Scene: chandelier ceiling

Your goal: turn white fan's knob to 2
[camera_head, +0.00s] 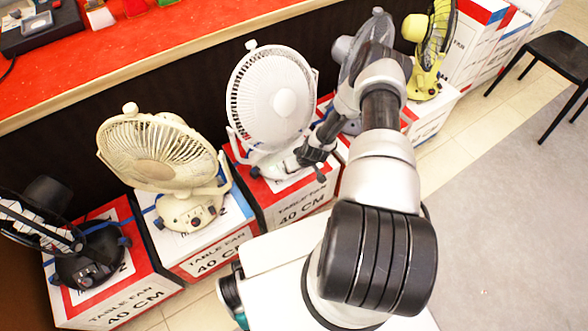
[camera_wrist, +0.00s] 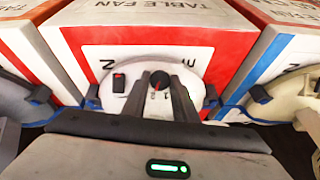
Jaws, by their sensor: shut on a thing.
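The white fan (camera_head: 272,100) stands on a red and white box in the middle of the row in the head view. Its white base (camera_wrist: 122,88) fills the centre of the wrist view, with a dark knob (camera_wrist: 159,79) bearing a red mark. Small digits around the knob are too small to read surely, so its setting is unclear. My gripper (camera_wrist: 159,90) is shut on the knob, one dark finger on each side. In the head view my gripper (camera_head: 296,160) is at the fan's base, and my arm hides the knob.
A red rocker switch (camera_wrist: 119,82) is left of the knob in the wrist view. A cream fan (camera_head: 160,160) and black fan (camera_head: 85,245) stand left; a grey fan (camera_head: 345,48) and yellow fan (camera_head: 432,45) stand right. A black stool (camera_head: 560,52) is at far right. Grey floor (camera_head: 500,210) is clear.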

